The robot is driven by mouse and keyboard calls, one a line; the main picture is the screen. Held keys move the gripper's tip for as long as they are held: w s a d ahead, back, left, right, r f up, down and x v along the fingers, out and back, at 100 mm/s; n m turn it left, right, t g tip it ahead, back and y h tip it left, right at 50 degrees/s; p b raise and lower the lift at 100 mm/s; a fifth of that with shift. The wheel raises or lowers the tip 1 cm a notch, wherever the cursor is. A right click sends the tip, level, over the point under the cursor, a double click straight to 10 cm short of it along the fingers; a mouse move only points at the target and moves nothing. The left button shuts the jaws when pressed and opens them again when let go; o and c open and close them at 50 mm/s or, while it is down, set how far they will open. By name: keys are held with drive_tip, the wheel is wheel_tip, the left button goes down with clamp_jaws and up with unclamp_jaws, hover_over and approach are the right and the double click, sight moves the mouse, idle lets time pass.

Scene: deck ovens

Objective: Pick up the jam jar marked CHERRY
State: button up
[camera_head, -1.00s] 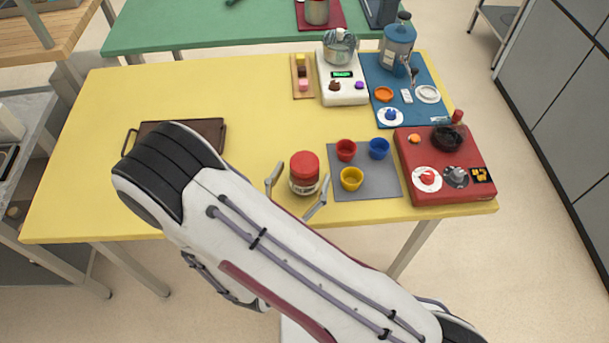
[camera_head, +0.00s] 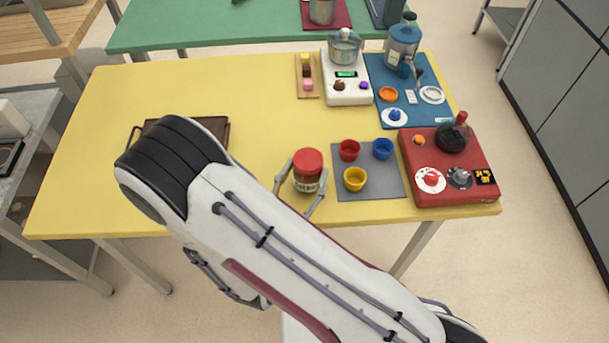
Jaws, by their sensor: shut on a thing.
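A jam jar (camera_head: 308,171) with a red lid and a pale label stands upright near the front edge of the yellow table. The label's writing is too small to read. My gripper (camera_head: 306,186) is at the jar, with one finger on its left side and one on its right. The fingers are shut on the jar. My arm covers the table's front left part and the gripper's base.
A grey mat (camera_head: 378,189) with red, blue and yellow cups lies just right of the jar. A red appliance (camera_head: 455,191) stands beyond it. A brown tray (camera_head: 217,125) lies partly behind my arm. The table's middle (camera_head: 215,90) is clear.

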drive_tip(key=shift+r, duration=4.55)
